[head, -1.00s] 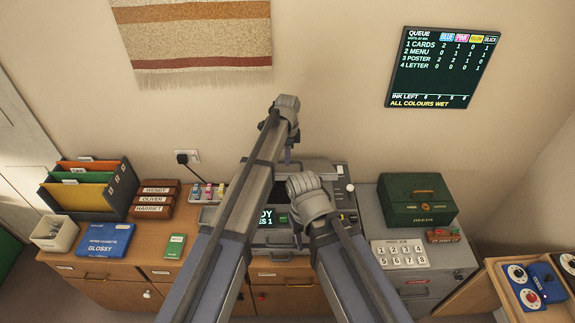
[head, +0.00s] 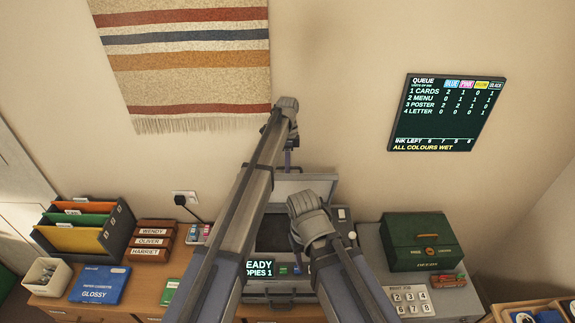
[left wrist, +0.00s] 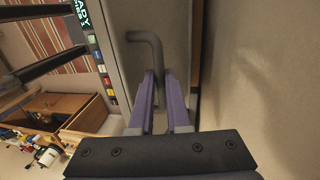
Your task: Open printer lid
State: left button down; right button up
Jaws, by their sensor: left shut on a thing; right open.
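The grey printer (head: 272,292) stands on the desk in the middle of the head view, partly behind my arms. Its pale lid (head: 310,187) is raised at the back, with a dark opening in front of it. My left gripper (head: 290,166) is at the lid's upper edge. In the left wrist view my left gripper (left wrist: 160,76) is shut on the dark bent lid handle (left wrist: 148,38). My right gripper (head: 316,240) is low in front of the printer's right part; its fingertips are mostly hidden.
A green box (head: 415,242) and a number keypad (head: 410,301) are on the right. A queue screen (head: 446,113) and a striped hanging (head: 185,60) are on the wall.

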pick_arm(q)
jog(key=shift+w, duration=0.2)
pick_arm(e)
jog(key=shift+w, duration=0.3)
pick_arm(q)
jog(key=c, duration=0.9)
grip_release()
